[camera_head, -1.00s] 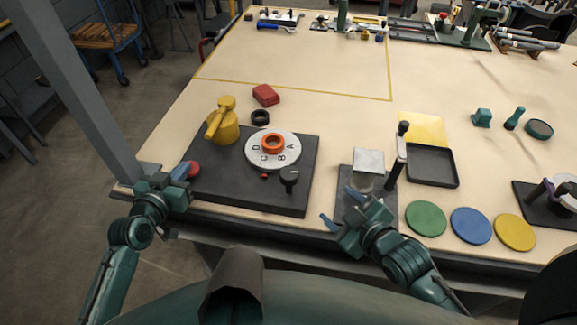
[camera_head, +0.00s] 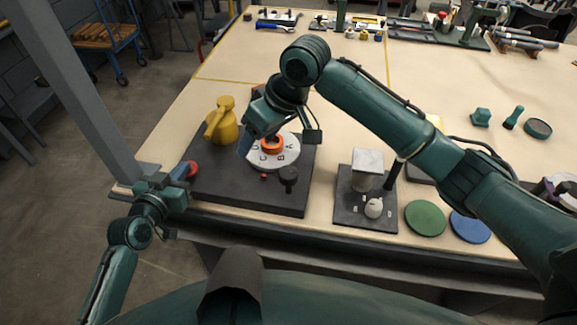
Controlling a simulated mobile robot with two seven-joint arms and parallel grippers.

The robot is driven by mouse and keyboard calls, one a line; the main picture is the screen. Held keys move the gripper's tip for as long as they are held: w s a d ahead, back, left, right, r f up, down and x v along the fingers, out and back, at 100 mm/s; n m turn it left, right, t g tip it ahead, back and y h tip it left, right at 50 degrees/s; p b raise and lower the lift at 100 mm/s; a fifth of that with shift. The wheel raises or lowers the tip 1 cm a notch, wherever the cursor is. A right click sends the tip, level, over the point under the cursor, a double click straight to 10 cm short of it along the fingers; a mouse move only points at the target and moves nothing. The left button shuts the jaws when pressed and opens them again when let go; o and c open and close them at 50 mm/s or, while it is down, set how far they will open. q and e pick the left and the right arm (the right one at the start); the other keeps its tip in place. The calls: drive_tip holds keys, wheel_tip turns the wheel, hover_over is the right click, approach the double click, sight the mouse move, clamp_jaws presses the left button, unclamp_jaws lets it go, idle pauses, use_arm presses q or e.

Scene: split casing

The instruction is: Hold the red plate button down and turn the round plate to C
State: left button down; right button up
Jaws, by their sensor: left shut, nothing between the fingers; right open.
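The round white plate (camera_head: 288,158) lies on a dark base. It carries letters, with C, B and A readable on its near side, and an orange ring (camera_head: 272,146) at its centre. A small red mark (camera_head: 264,176) sits on the base just before the plate, near C. The red button (camera_head: 193,168) is at the base's left edge. My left gripper (camera_head: 181,172) is shut, its tip at the button; I cannot tell whether it is pressed down. My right gripper (camera_head: 279,139) is open above the plate, fingers either side of the ring, hiding the plate's far side.
A yellow valve-like handle (camera_head: 222,122) stands on the base left of the plate. A black knob (camera_head: 289,176) stands at its near right. A block with a white top (camera_head: 367,163) and a small white piece (camera_head: 374,207) stand to the right, beside green (camera_head: 425,218) and blue (camera_head: 470,226) discs.

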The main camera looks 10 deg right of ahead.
sight(288, 172)
use_arm(q)
drive_tip(key=shift+s+f, duration=0.1)
drive_tip(key=shift+f, duration=0.2)
use_arm(e)
drive_tip(key=s+d+r+g+h, duration=0.1)
drive_tip(key=s+d+r+h, duration=0.1)
drive_tip(key=d+r+h, duration=0.2)
drive_tip(key=shift+d+m+g+h, duration=0.3)
drive_tip(key=shift+d+g, duration=0.1)
drive_tip(key=shift+d, duration=0.25)
wheel_tip(288, 172, down, 12)
drive_tip(key=shift+c, duration=0.2)
drive_tip(key=c, duration=0.9)
drive_tip(key=shift+n, duration=1.7)
drive_tip(key=shift+c, duration=0.2)
